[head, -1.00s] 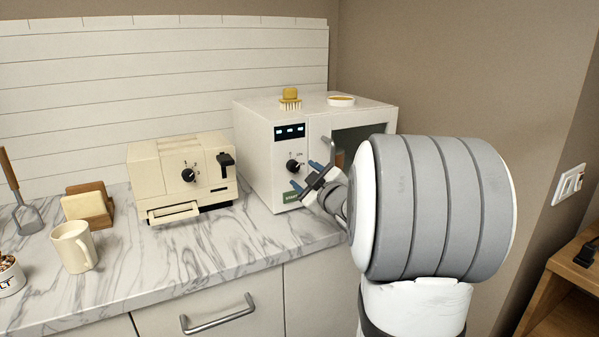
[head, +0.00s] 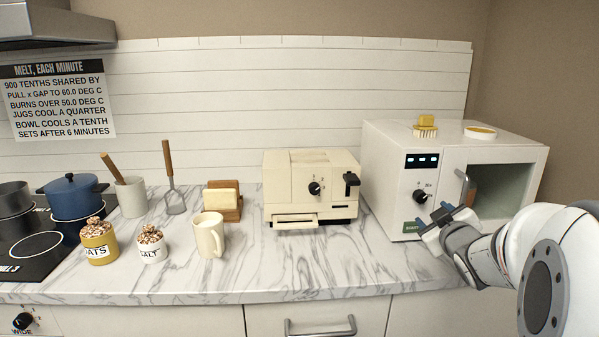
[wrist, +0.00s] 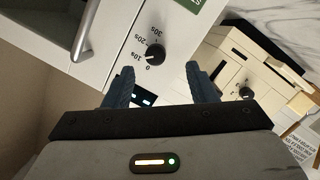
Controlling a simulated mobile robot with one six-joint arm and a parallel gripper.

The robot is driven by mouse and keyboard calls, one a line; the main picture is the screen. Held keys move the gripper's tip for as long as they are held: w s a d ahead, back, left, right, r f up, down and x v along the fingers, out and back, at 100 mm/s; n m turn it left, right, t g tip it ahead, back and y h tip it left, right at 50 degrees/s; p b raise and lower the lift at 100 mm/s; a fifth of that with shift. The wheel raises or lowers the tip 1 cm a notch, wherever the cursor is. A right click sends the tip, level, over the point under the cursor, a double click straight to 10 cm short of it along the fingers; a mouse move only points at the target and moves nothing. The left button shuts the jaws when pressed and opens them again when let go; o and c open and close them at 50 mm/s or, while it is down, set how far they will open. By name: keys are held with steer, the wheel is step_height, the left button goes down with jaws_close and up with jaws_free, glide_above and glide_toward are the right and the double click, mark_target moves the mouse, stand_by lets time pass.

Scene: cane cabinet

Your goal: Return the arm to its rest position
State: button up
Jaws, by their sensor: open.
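My gripper (head: 447,217) is open and empty in front of the lower right part of the microwave's control panel. In the wrist view its two blue fingers (wrist: 160,84) stand apart with nothing between them. The white microwave (head: 386,165) stands at the right end of the counter, its door shut. Its black dial (head: 420,197) is just left of and above the gripper; in the wrist view the dial (wrist: 155,54) shows beyond the fingers. My arm comes in from the right edge of the head view. I cannot tell whether the fingertips touch the microwave.
A cream toaster oven (head: 290,185) stands left of the microwave. The counter (head: 330,262) front is clear there.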

steer(key=s+a+f+m+g+p, duration=0.1)
steer(key=s+a+m+g+p, duration=0.1)
steer(key=s+a, duration=0.4)
steer(key=s+a+f+m+g+y+p, duration=0.1)
steer(key=s+a+m+g+p, duration=0.1)
steer(key=s+a+g, duration=0.4)
steer(key=s+a+f+m+g+p, duration=0.1)
steer(key=s+a+g+p, duration=0.3)
steer(key=s, duration=1)
steer(key=shift+s+a+m+g+y+p, duration=0.35)
steer(key=shift+a+m+g, duration=0.15)
steer(key=shift+a+g, duration=0.45)
steer(key=shift+a+f, duration=0.1)
steer(key=shift+c, duration=0.3)
